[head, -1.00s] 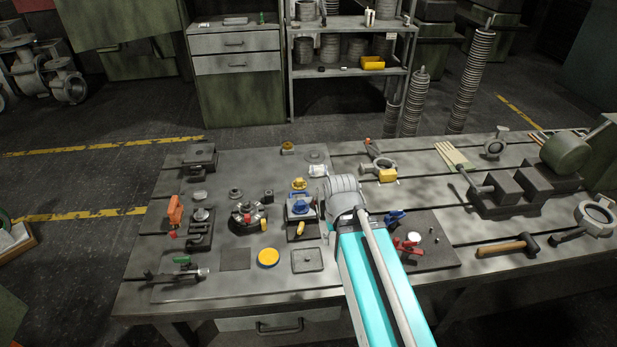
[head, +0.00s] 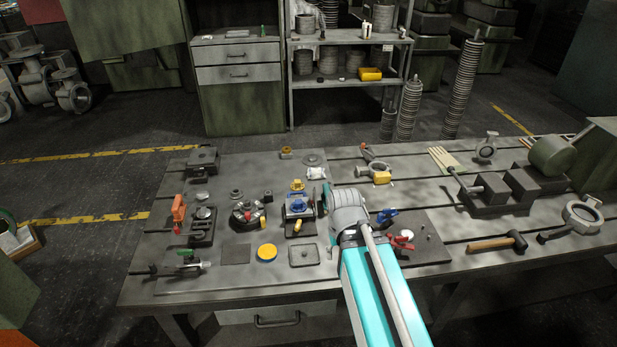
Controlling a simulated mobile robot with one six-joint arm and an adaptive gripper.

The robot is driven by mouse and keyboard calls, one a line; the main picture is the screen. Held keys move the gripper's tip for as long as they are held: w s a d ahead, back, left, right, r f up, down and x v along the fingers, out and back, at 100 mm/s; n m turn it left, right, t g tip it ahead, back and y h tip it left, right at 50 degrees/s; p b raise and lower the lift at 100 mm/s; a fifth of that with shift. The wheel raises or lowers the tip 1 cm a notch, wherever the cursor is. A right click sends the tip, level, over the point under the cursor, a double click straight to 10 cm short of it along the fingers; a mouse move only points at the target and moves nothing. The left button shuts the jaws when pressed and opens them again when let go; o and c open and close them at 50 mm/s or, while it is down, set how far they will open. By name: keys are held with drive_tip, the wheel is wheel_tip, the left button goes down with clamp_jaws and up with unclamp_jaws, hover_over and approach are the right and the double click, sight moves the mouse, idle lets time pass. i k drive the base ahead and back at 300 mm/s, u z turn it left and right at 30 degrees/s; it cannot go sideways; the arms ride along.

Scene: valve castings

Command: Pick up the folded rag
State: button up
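A small white crumpled-looking bundle (head: 316,172), which looks like the folded rag, lies toward the back middle of the workbench. It is small in view, so its folds are not clear. My arm reaches in from the lower right, and its grey wrist stands in front of and to the right of the bundle. My gripper (head: 327,198) is mostly hidden behind the wrist. Only a thin edge shows on the near side of the bundle, and I cannot see whether the fingers are open. The bundle appears to lie on the bench, apart from the wrist.
A yellow-topped part (head: 297,186) and a blue-capped fixture (head: 298,207) stand left of the wrist. A grey disc (head: 314,159) lies behind the bundle. A ring casting with a yellow block (head: 380,176) is to the right. Red and blue clamps (head: 401,241) sit right of my arm.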

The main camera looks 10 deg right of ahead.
sight(319, 172)
drive_tip(key=z, duration=0.1)
drive_tip(key=i, duration=0.95)
drive_tip(key=u, duration=0.05)
